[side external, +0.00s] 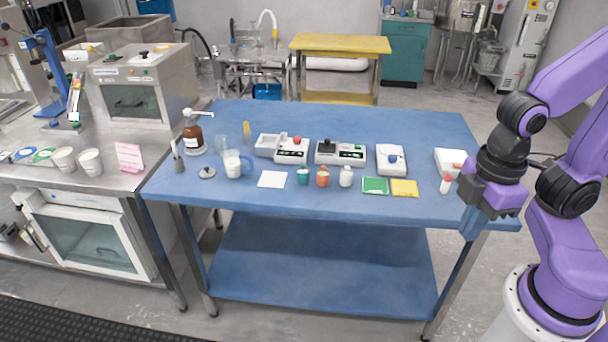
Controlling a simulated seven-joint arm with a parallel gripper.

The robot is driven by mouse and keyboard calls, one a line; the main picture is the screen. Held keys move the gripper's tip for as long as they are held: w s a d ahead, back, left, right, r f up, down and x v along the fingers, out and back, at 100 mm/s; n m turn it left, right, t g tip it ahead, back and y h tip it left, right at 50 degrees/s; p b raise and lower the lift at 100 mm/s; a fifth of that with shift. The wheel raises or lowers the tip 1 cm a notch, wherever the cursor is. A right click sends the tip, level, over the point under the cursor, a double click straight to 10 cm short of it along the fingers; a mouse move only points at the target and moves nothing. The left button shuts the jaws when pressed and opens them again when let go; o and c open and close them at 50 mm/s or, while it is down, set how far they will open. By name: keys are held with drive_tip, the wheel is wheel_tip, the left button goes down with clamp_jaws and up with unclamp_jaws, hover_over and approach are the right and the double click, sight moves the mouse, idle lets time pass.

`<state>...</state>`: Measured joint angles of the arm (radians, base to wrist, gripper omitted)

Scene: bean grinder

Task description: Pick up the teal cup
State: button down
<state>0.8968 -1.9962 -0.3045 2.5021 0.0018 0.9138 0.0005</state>
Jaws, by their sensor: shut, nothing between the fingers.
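The teal cup (303,177) is small and stands upright near the front edge of the blue table, just right of a flat white square. An orange-red cup (322,178) stands close to its right. My gripper (471,222) is at the table's right end, far to the right of the teal cup, and holds nothing. Its fingers are shut and point downward. They are small in this view, and the purple gripper body covers part of the table's right corner.
A small white jar (346,177), a green pad (375,185) and a yellow pad (404,188) lie between the cups and my gripper. White devices (341,152) line the row behind. A pitcher (233,164) stands left. The table's back (350,115) is clear.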

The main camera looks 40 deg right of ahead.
drive_tip(key=c, duration=0.9)
unclamp_jaws()
drive_tip(key=w+a+f+n+t+h, duration=0.2)
drive_tip(key=w+a+n+h, duration=0.15)
drive_tip(key=w, duration=0.85)
drive_tip(key=w+a+f+n+t+h, duration=0.1)
drive_tip(key=w+a+n+h, duration=0.25)
drive_tip(key=w, duration=0.95)
drive_tip(key=n+t+h, duration=0.4)
drive_tip(key=n, duration=0.1)
approach(303, 165)
drive_tip(key=x, duration=0.2)
drive_tip(key=shift+d+f, duration=0.2)
drive_tip(key=shift+d, duration=0.1)
drive_tip(key=shift+w+x, duration=0.2)
drive_tip(key=shift+x, duration=3)
